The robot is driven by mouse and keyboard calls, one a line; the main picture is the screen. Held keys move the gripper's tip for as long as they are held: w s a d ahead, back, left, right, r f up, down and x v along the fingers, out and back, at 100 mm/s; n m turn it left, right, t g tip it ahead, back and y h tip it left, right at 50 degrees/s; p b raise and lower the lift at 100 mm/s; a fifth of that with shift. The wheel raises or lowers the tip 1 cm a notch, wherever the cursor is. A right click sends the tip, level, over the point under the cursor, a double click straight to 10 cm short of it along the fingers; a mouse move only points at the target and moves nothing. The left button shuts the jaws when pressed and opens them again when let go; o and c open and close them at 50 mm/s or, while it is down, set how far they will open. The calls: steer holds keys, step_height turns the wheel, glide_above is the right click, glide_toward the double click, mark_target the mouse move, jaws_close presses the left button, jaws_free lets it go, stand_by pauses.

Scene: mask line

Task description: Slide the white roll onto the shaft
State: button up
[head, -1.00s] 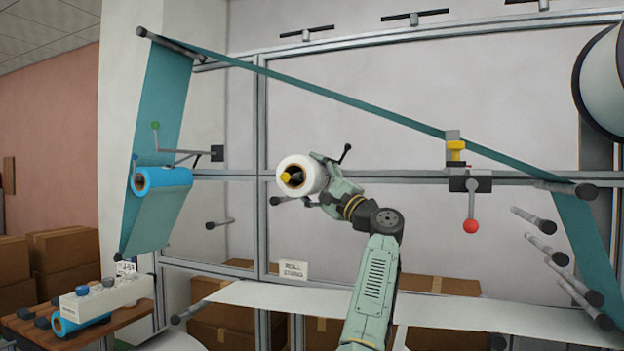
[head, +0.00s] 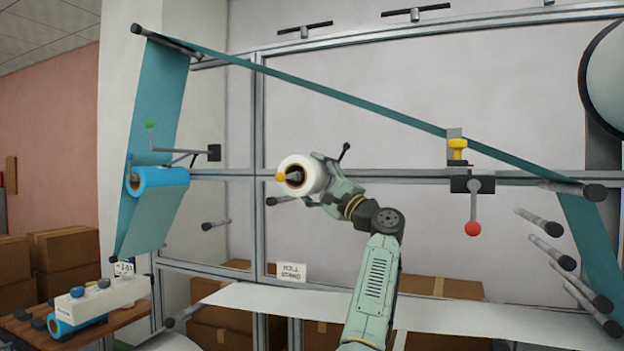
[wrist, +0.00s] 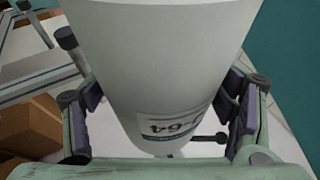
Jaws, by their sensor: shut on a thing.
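The white roll (head: 312,172) is in the middle of the head view, its open core facing me and to the left. A grey shaft with a yellow tip (head: 281,177) shows in the core, and the tip sticks out past the roll's front face. The roll appears to be around this shaft; its far end is hidden. My gripper (head: 318,182) is shut on the white roll from the right. In the wrist view the two finger pads of my gripper (wrist: 163,95) press the sides of the roll (wrist: 160,55), with a printed label below.
A dark-ended bar (head: 280,201) lies just under the roll, and a black-knobbed lever (head: 345,150) behind it. A teal web (head: 350,100) runs above. A red-knobbed lever (head: 473,228) and several rollers (head: 540,222) are on the right. A blue roll (head: 160,180) is on the left.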

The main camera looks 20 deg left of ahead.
steer(key=shift+w+r, duration=0.1)
steer(key=shift+w, duration=0.25)
steer(key=shift+f, duration=0.6)
stand_by(0.4)
steer(key=o, duration=1.3)
steer(key=shift+c, duration=0.2)
steer(key=shift+o, duration=1)
steer(key=shift+d+f, duration=0.1)
